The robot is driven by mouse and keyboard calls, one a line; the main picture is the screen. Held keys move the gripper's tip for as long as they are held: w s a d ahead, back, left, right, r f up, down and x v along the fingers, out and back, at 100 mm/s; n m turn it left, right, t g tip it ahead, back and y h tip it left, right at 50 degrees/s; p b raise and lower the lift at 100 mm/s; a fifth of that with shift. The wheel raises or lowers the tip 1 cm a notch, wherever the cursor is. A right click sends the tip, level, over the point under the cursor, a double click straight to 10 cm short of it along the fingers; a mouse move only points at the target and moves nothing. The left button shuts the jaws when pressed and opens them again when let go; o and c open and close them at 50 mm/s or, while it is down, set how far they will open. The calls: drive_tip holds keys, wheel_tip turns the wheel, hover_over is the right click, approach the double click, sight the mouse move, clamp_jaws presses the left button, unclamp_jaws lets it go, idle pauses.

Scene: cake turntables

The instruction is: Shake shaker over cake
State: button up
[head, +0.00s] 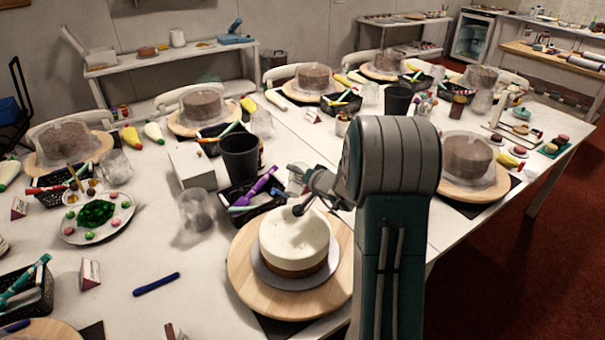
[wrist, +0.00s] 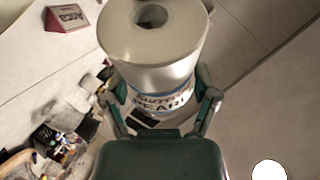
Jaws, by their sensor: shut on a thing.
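The cake (head: 295,236) has a white top and a brown lower side. It sits on a grey board on a round wooden turntable (head: 244,278) at the table's near edge. My gripper (head: 312,195) is just behind and above the cake in the head view. In the wrist view my gripper (wrist: 160,98) is shut on the shaker (wrist: 155,70), a pale cylinder with a blue-edged label reading partly "PEARL". Its flat end with a dark round hole faces the upper part of that view. My arm and gripper mostly hide the shaker in the head view.
A black basket (head: 252,200) with a purple tool, a dark cup (head: 239,157) and a clear glass (head: 196,209) stand left of my gripper. A plate of green and pink sweets (head: 95,216) and a blue tool (head: 156,284) lie further left. Other wrapped cakes stand along the table.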

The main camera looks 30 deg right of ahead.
drive_tip(key=shift+d, duration=0.1)
drive_tip(key=shift+n+t, duration=0.3)
drive_tip(key=shift+t, duration=0.1)
drive_tip(key=shift+s+d+r, duration=0.1)
drive_tip(key=shift+s+d, duration=0.4)
drive_tip(key=shift+s, duration=0.3)
drive_tip(key=shift+s+d+r, duration=0.1)
drive_tip(key=shift+s+d, duration=0.35)
drive_tip(key=shift+s, duration=0.35)
drive_tip(key=shift+s+d+r, duration=0.1)
drive_tip(key=shift+s+d, duration=0.4)
drive_tip(key=shift+s, duration=0.3)
drive_tip(key=shift+s+a+r+n+t, duration=0.1)
drive_tip(key=shift+r+n+t, duration=0.2)
drive_tip(key=shift+n, duration=0.1)
